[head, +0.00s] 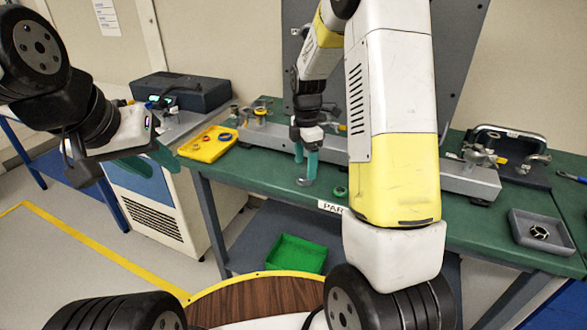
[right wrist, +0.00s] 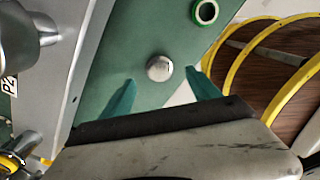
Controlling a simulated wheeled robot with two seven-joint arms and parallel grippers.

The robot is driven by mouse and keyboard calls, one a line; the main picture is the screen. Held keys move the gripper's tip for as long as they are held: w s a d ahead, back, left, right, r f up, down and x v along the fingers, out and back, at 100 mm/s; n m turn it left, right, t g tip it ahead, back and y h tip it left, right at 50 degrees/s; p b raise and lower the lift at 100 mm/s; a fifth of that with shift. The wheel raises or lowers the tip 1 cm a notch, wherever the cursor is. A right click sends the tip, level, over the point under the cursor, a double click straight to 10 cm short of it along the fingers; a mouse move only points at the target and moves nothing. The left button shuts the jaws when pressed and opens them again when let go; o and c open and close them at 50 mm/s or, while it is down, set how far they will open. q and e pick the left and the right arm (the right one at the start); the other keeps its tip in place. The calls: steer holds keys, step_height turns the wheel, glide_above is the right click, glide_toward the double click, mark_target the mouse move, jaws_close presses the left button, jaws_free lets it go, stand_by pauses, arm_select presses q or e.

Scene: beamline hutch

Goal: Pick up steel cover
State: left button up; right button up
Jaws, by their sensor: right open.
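The steel cover, a small round silver piece (head: 305,182), sits on the green bench top near its front edge. It also shows in the right wrist view as a shiny dome (right wrist: 159,68). My right gripper (head: 305,164) points down over it, open, with teal fingers. In the right wrist view the cover lies ahead of the gap between the fingertips (right wrist: 165,84), not gripped. My left gripper (head: 156,160) is off to the left, clear of the bench, with its teal fingers apart and nothing between them.
A green ring (head: 340,191) lies just right of the cover. A yellow tray (head: 208,143) with small rings is at left. A grey rail (head: 260,135) with fittings runs behind. A grey tray (head: 541,231) with a dark part is at right. A green bin (head: 296,254) sits below.

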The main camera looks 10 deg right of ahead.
mark_target(304, 177)
step_height(304, 177, down, 4)
steer(key=shift+f, duration=0.1)
steer(key=c, duration=1.5)
steer(key=shift+w+r, duration=0.1)
steer(key=shift+r, duration=0.6)
step_height(304, 177, up, 2)
steer(key=shift+r, duration=0.15)
steer(key=s+a, duration=0.3)
steer(key=s, duration=0.1)
steer(key=s+a+r, duration=0.1)
steer(key=s+a, duration=0.2)
steer(key=s, duration=0.2)
steer(key=s+a, duration=0.3)
steer(key=s, duration=0.1)
steer(key=shift+s+r, duration=0.15)
steer(key=shift+r, duration=0.1)
